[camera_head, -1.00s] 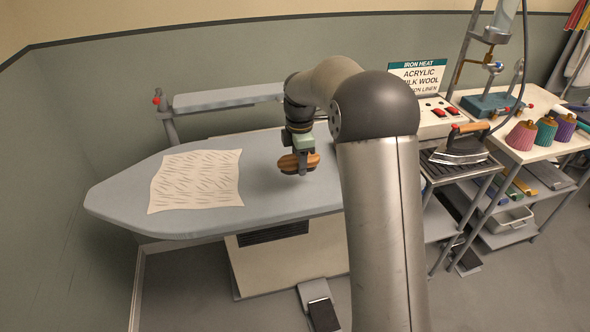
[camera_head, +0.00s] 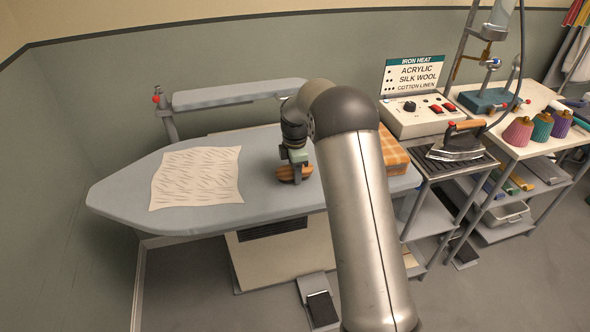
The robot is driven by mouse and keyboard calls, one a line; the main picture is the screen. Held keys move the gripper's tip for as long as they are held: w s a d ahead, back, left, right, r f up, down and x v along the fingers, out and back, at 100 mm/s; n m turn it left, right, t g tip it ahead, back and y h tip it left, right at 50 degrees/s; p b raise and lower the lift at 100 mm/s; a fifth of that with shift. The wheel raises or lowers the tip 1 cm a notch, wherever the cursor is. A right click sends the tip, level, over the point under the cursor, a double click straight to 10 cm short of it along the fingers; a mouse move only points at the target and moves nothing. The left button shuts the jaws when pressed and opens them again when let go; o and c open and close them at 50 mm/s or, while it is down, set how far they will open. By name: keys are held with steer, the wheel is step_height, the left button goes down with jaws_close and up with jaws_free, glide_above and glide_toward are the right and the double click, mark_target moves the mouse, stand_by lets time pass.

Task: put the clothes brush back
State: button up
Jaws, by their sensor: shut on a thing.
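The clothes brush (camera_head: 287,174) has a brown wooden body. My gripper (camera_head: 296,174) is shut on it, over the middle of the grey ironing board (camera_head: 128,194). The brush is low, close to the board's top. I cannot tell whether it touches the board. My arm comes in from the right and hides part of the board.
A wrinkled cream cloth (camera_head: 196,178) lies on the board's left. An iron (camera_head: 457,142) stands on a dark rest (camera_head: 440,168), with a control box (camera_head: 415,118) behind. Thread cones (camera_head: 542,127) stand farther right.

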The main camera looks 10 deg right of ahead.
steer(key=o, duration=1.1)
steer(key=shift+f, duration=0.1)
step_height(320, 180, up, 12)
steer(key=b, duration=0.2)
steer(key=s+r+m, duration=0.3)
steer(key=s, duration=0.3)
steer(key=s+f+m, duration=0.1)
steer(key=s+m, duration=0.4)
steer(key=s, duration=0.6)
steer(key=s+f+m, duration=0.1)
steer(key=s+m, duration=0.4)
steer(key=s, duration=0.6)
steer(key=s+f+m, duration=0.1)
steer(key=s+m, duration=0.4)
steer(key=s, duration=0.6)
steer(key=shift+s+a+f+m+t, duration=0.2)
steer(key=shift+f+m+t, duration=0.1)
steer(key=shift+f, duration=0.1)
